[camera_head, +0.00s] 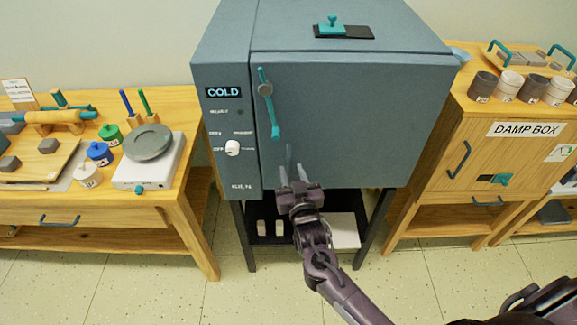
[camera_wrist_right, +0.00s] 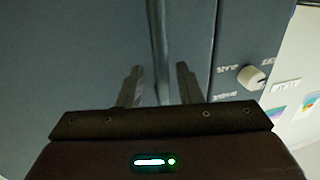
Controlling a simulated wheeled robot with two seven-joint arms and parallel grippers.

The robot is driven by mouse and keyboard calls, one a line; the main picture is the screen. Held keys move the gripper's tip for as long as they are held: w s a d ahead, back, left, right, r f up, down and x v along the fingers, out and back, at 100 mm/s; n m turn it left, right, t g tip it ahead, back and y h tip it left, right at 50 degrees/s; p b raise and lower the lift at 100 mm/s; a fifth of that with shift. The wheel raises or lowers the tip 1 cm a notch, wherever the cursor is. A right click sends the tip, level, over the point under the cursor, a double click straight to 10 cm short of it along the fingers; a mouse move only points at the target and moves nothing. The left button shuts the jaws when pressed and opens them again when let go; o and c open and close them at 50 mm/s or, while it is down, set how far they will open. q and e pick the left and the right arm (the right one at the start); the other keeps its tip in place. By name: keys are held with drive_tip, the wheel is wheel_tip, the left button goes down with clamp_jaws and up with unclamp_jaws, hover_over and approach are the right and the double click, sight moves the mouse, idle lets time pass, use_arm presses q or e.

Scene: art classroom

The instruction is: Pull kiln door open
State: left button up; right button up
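The kiln (camera_head: 222,165) is a grey-blue box on a dark stand, with a COLD sign and a white dial (camera_head: 232,148) on its left panel. Its door (camera_head: 360,120) is shut. A teal bar handle (camera_head: 270,105) runs up the door's left side. My right gripper (camera_head: 291,170) is open in front of the door, appearing just below the handle's lower end. In the right wrist view, a narrow upright bar (camera_wrist_right: 159,50), apparently the handle, shows between the spread fingers; I see no grip on it. My left gripper is out of view.
A wooden table (camera_head: 110,212) with pots, a rolling pin and a scale (camera_head: 150,160) stands left. A wooden damp box cabinet (camera_head: 480,150) with several cups on top stands close on the right. A teal-handled piece (camera_head: 345,30) sits on the kiln. Tiled floor is clear in front.

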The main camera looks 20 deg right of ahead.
drive_tip(key=shift+w, duration=1.15)
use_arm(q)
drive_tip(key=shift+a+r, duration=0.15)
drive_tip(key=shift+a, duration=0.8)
use_arm(e)
clamp_jaws()
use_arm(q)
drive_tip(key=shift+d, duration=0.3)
